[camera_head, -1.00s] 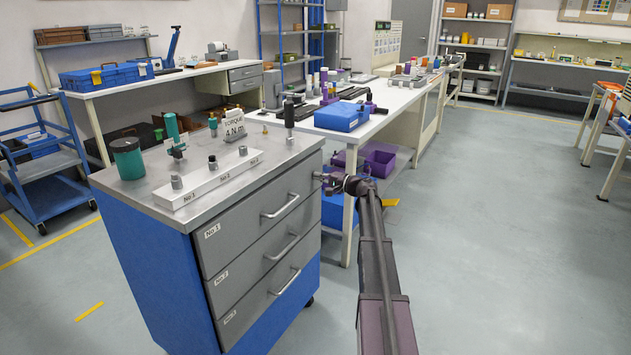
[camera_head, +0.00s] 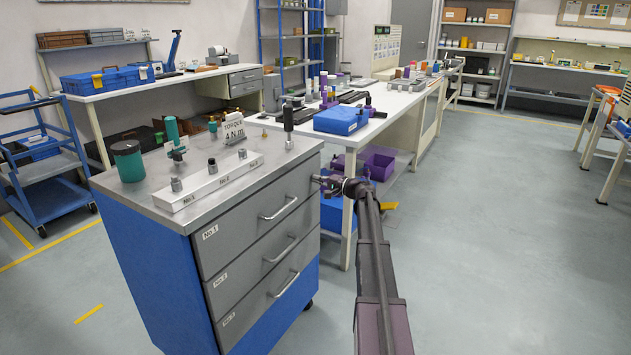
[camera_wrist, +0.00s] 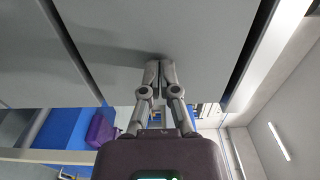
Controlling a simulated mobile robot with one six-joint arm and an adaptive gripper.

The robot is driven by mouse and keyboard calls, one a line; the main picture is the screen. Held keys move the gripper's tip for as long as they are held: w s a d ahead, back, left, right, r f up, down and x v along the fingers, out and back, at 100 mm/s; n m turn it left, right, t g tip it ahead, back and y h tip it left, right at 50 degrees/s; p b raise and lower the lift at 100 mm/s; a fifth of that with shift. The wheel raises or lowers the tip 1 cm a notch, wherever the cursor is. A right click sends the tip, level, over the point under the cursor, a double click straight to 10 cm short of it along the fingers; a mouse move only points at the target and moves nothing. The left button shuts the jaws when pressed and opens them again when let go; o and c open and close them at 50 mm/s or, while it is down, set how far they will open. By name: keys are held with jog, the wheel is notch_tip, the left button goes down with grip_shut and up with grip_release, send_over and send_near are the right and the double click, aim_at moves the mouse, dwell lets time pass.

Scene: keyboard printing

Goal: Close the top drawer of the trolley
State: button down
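The trolley (camera_head: 150,270) is blue with a grey top and three grey drawers on its front. The top drawer (camera_head: 235,228), marked No.1, looks flush or nearly flush with the drawers below; a small gap is hard to judge. My gripper (camera_head: 318,181) is at the right end of the top drawer front, right of the handle. In the wrist view my gripper (camera_wrist: 158,66) has its fingertips together against or very close to a grey panel (camera_wrist: 200,35); nothing shows between them.
A white workbench (camera_head: 375,122) with a blue box (camera_head: 341,118) stands behind. The floor to the right is open.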

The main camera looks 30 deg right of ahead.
jog(key=v, duration=1.3)
jog(key=shift+s, duration=0.25)
jog(key=s+a+f+n+g, duration=0.1)
jog(key=a+f+n+g, duration=0.2)
jog(key=a, duration=0.7)
jog(key=s+a+f+n+g, duration=0.1)
jog(key=s+a+f+g, duration=0.2)
jog(key=a, duration=0.7)
jog(key=a+f+n+g, duration=0.25)
jog(key=a+f, duration=0.25)
jog(key=a, duration=0.4)
jog(key=s+a+f+n+g+h, duration=0.3)
jog(key=s+a+f+g+h, duration=0.1)
jog(key=s+a, duration=0.55)
jog(key=s+a+f+n+g+h, duration=0.3)
jog(key=s+a+f+h, duration=0.1)
jog(key=s+a, duration=0.5)
notch_tip(320, 180, up, 34)
jog(key=s+d+p, duration=0.1)
jog(key=p, duration=3.2)
jog(key=shift+s+d+p, duration=0.2)
jog(key=shift+p, duration=0.1)
